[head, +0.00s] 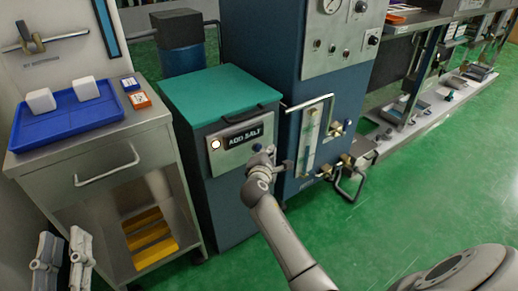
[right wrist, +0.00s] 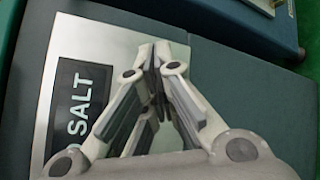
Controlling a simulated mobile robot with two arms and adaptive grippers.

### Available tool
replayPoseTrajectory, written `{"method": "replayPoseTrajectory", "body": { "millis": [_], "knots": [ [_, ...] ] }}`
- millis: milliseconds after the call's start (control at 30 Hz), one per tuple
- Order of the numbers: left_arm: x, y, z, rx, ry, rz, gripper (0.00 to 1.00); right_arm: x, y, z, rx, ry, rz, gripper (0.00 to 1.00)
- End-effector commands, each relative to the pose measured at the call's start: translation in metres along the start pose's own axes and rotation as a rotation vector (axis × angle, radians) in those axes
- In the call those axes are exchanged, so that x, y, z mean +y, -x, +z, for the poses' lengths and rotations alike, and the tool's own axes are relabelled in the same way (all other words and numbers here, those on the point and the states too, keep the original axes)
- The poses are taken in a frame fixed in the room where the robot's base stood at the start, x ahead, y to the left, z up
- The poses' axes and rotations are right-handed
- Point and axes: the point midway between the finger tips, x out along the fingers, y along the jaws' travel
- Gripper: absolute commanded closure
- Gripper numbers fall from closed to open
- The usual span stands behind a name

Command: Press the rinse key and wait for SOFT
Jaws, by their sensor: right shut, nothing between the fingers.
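The dark blue cabinet with a teal lid (head: 222,92) carries a pale panel whose display (head: 243,136) reads ADD SALT. A lit round button or lamp (head: 215,144) sits left of the display; I cannot tell whether it is the rinse key. My right gripper (head: 268,152) is shut and empty, by the panel's right end. In the right wrist view its fingertips (right wrist: 155,62) meet in front of the panel, and the display (right wrist: 82,105) shows part of ADD SALT. Contact with the panel cannot be told. My left gripper (head: 62,258) is open and empty at lower left.
A blue tray (head: 66,122) with two white blocks stands on the metal cabinet at left, beside two small boxes (head: 134,91). A taller blue machine (head: 330,90) with gauge, valves and pipes stands close on the right. Green floor (head: 430,175) is open at right.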

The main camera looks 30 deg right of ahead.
Motion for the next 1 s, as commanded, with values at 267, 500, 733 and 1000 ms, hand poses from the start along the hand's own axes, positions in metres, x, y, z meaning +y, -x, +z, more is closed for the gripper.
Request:
{"method": "replayPoseTrajectory", "body": {
  "millis": [267,500,733,1000],
  "knots": [
    [-0.0014,0.0015,0.008,-0.039,-0.001,-0.003,0.69,0.0018,-0.0021,-0.0014,0.0,0.001,0.001,1.0],
    [-0.0016,0.0016,0.0068,-0.034,-0.001,-0.004,0.69,0.0022,-0.0024,-0.0016,0.0,0.0,0.001,1.0],
    [-0.0015,0.0015,0.005,-0.025,-0.001,-0.004,0.69,0.0035,-0.0043,-0.003,0.0,0.001,0.001,1.0],
    [-0.0013,0.0014,0.004,-0.02,-0.001,-0.003,0.69,0.0054,-0.0065,-0.0046,0.0,0.0,0.001,1.0]
  ]
}}
